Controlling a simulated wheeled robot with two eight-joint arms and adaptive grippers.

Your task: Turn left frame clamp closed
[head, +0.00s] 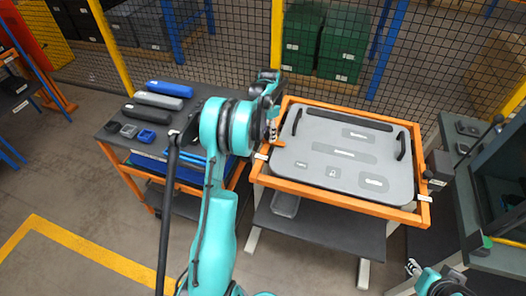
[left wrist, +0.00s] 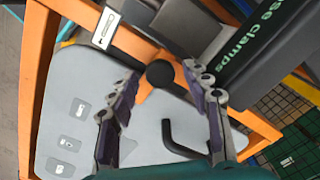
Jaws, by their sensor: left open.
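The left frame clamp sits on the left side of the orange frame; its orange lever (head: 279,143) shows in the head view, the rest being largely hidden by my left gripper (head: 270,128). In the left wrist view the lever's round black knob (left wrist: 160,73) lies between the spread fingertips of my left gripper (left wrist: 162,76). The fingers are open, one on each side, and I cannot tell whether either touches it. A dark block (left wrist: 190,28) is beside the knob. My right gripper (head: 414,268) shows only partly at the bottom right of the head view, away from the frame.
The orange frame (head: 340,197) holds a grey door panel (head: 325,172) with black handles. The right clamp (head: 438,168) is on the frame's right side. A dark sign (left wrist: 262,35) with green lettering stands close to my left gripper. A tool cart (head: 108,137) stands left.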

